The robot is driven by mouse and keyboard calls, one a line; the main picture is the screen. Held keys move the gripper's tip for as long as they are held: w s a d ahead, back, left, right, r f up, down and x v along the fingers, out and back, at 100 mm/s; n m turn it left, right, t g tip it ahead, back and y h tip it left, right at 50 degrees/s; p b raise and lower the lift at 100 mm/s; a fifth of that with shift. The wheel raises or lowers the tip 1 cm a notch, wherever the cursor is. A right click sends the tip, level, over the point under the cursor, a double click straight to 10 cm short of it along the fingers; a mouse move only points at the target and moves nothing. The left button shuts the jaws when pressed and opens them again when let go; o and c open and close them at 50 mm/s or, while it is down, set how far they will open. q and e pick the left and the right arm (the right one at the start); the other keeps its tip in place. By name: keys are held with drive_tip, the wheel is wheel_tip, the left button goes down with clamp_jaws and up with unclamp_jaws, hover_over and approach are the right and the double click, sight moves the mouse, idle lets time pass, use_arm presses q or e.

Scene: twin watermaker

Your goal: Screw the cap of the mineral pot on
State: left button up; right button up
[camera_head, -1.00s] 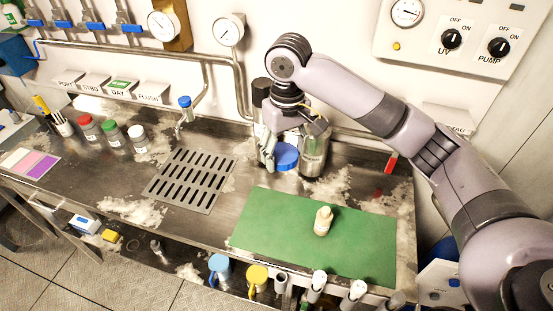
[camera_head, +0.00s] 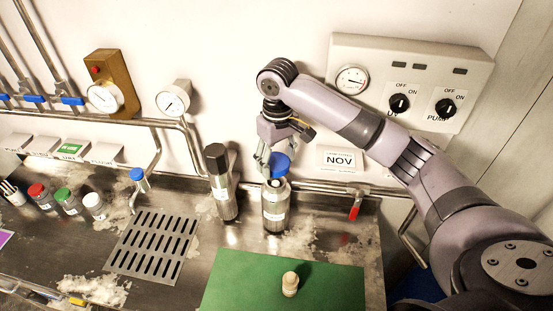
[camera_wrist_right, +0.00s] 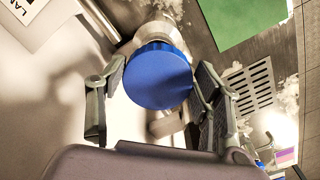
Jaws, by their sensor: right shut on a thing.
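A steel pot (camera_head: 275,208) with a pale label stands upright on the steel bench by the back wall; I take it for the mineral pot. My right gripper (camera_head: 275,157) comes down from above and is shut on the blue cap (camera_head: 281,165). I cannot tell whether the cap touches the neck. My left gripper is not in view.
A steel container with a dark lid (camera_head: 222,185) stands close left of the pot. A green mat (camera_head: 240,285) with a small cream bottle (camera_head: 290,284) lies in front. A drain grate (camera_head: 152,245) and several small capped jars are further left. A red-handled item (camera_head: 355,207) is at right.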

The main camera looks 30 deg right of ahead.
sight(277, 185)
drive_tip(key=shift+w+f, duration=0.1)
drive_tip(key=shift+f, duration=2.8)
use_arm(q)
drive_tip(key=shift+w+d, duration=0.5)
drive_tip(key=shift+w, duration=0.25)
use_arm(e)
drive_tip(key=shift+f, duration=0.55)
drive_tip(key=o, duration=0.5)
drive_tip(key=c, duration=1)
